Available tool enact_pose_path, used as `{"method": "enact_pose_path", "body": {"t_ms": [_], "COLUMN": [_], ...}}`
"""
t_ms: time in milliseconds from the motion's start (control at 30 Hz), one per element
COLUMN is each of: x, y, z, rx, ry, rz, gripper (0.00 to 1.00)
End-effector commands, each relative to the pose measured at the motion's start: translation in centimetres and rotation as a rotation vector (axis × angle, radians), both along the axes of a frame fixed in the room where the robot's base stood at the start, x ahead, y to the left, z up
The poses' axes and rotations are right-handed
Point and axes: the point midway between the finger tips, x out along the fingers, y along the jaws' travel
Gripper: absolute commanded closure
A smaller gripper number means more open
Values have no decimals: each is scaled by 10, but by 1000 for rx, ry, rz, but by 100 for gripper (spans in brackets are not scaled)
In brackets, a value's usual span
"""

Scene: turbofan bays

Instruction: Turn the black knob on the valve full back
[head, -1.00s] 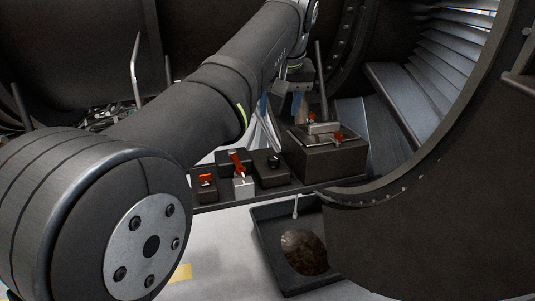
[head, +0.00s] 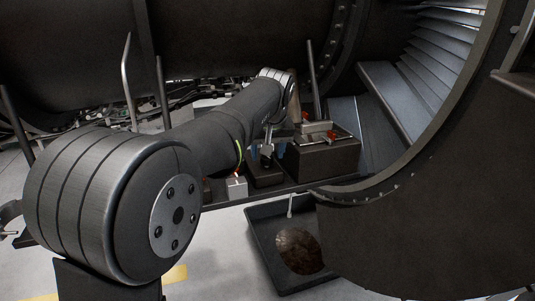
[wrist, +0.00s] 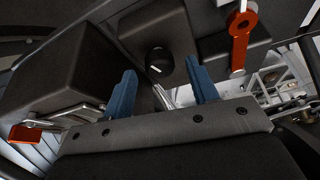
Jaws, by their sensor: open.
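The black knob (wrist: 158,60) with a white pointer mark shows in the wrist view on a dark box-shaped valve body (wrist: 145,25). My gripper (wrist: 160,76) has two blue fingers, open, one on either side of the knob's line. The knob lies just beyond the fingertips, and I cannot tell whether they touch it. In the head view my gripper (head: 267,152) hangs over the dark box (head: 266,178) in the row on the shelf; the knob is hidden there.
A red lever (wrist: 240,35) stands close beside the knob box. A larger dark box (head: 325,158) with red-handled levers is on the right. A black tray (head: 262,235) holding a dark brown patch lies below. The engine casing (head: 420,235) curves close on the right.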

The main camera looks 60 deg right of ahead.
Motion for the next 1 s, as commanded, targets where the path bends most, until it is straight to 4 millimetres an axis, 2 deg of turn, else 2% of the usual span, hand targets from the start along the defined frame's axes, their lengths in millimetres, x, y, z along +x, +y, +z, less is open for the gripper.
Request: {"method": "enact_pose_path", "body": {"t_ms": [133,400,467,633,1000], "x": [2,2,2,2,3], "y": [-2,-3,-3,-3,-3], "z": [-9,-10,-10,-9,-9], "rx": [2,2,2,0,-1], "ry": [0,0,0,0,-1], "rz": [0,-1,-1,-1,-51], "gripper": [46,46,56,90,91]}}
